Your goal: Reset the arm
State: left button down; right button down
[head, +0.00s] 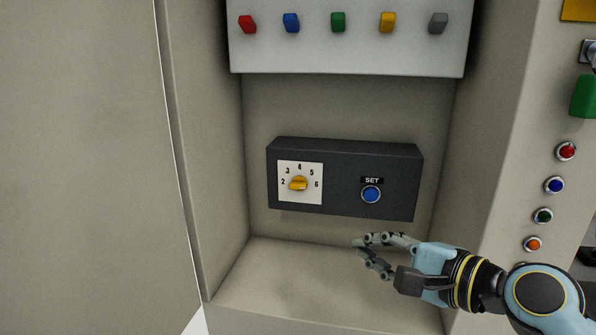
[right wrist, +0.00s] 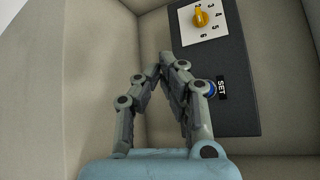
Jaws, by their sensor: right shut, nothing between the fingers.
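My right gripper (head: 360,245) is in front of the recess, below and in front of a dark control box. In the head view its fingers point left, and it holds nothing. In the right wrist view its fingertips (right wrist: 162,70) are together. My left gripper is not in view. The dark box (head: 340,204) is on the recess's back wall. It carries a yellow knob (head: 298,184) on a white numbered plate and a blue SET button (head: 371,194). In the right wrist view the fingers partly cover the blue button (right wrist: 212,87).
Above the box is a white panel (head: 340,55) with red, blue, green, yellow and grey knobs. The right side wall (head: 500,150) carries a column of round buttons and a green part (head: 584,97). The recess floor (head: 310,275) is bare.

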jog(key=s+d+f+n+g+h, duration=0.25)
jog(key=s+f+n, duration=0.2)
jog(key=s, duration=0.25)
jog(key=s+d+f+n+g+h, duration=0.1)
jog(key=s+f+n+g, duration=0.2)
jog(key=s+n, duration=0.35)
jog(key=s+d+n+g+h, duration=0.5)
jog(key=s+d, duration=0.4)
jog(key=s, duration=0.5)
notch_tip(320, 180, down, 24)
jog(key=d, duration=0.2)
jog(key=s+d+f+g, duration=0.1)
jog(key=s+f, duration=1.8)
jog(key=shift+s+d+f+h+b, duration=0.15)
jog(key=shift+s+d+h+b, duration=0.1)
jog(key=shift+s+h+b, duration=0.1)
